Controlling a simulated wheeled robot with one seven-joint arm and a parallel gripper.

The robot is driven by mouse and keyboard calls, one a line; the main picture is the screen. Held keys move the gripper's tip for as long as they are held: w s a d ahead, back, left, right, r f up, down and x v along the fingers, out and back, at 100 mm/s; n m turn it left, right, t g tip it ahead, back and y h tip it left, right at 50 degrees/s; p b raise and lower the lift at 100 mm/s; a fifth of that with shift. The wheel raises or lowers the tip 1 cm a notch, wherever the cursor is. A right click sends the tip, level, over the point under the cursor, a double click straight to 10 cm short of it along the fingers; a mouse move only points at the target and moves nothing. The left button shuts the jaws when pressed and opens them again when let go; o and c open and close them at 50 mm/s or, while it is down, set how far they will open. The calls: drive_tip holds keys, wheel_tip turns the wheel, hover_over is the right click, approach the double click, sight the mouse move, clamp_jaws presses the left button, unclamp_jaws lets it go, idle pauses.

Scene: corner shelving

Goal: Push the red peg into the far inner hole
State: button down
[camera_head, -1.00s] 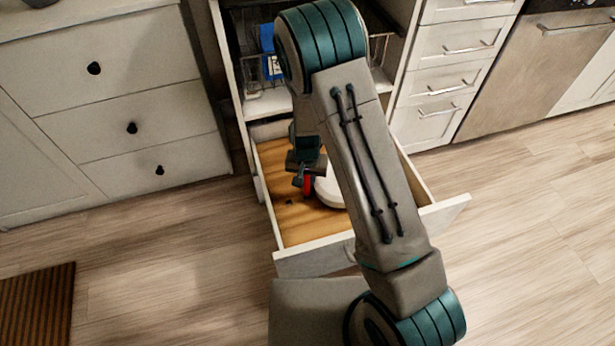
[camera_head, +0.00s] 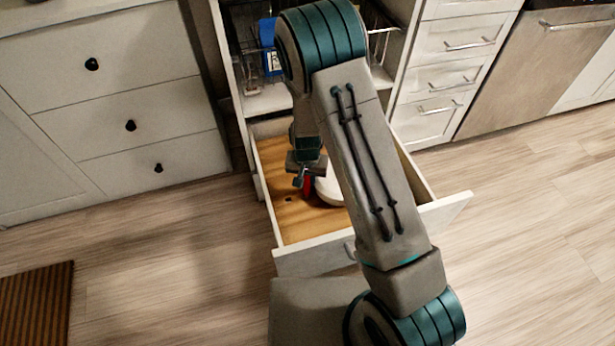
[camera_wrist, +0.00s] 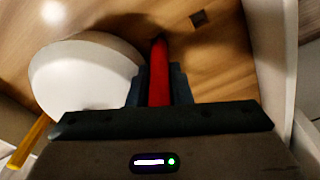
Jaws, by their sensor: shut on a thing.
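The red peg (camera_wrist: 158,75) is between the two fingers of my gripper (camera_wrist: 160,85) in the wrist view, and the gripper is shut on it. In the head view the red peg (camera_head: 307,186) points down from my gripper (camera_head: 303,180) inside the open drawer. A dark square hole (camera_wrist: 198,18) shows in the drawer's wooden floor in the wrist view, apart from the peg's tip. A small dark spot (camera_head: 288,199) on the floor also shows left of the peg in the head view. I cannot tell whether the peg's tip touches the floor.
A white round object (camera_wrist: 85,75) lies beside the peg, close to the left finger in the wrist view. The open drawer (camera_head: 312,262) has walls around the workspace. Above it is a shelf with wire racks and a blue item (camera_head: 268,45).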

drive_tip(key=shift+f+b, duration=0.35)
drive_tip(key=shift+f, duration=0.25)
drive_tip(key=c, duration=1.2)
unclamp_jaws()
drive_tip(key=shift+c, duration=0.2)
drive_tip(key=r+p, duration=0.1)
drive_tip(key=r, duration=0.3)
drive_tip(key=r+p, duration=0.2)
drive_tip(key=r, duration=0.3)
drive_tip(key=s+r+p, duration=0.1)
drive_tip(key=r+p, duration=0.1)
drive_tip(key=r, duration=0.3)
drive_tip(key=shift+a, duration=0.1)
drive_tip(key=shift+f, duration=0.1)
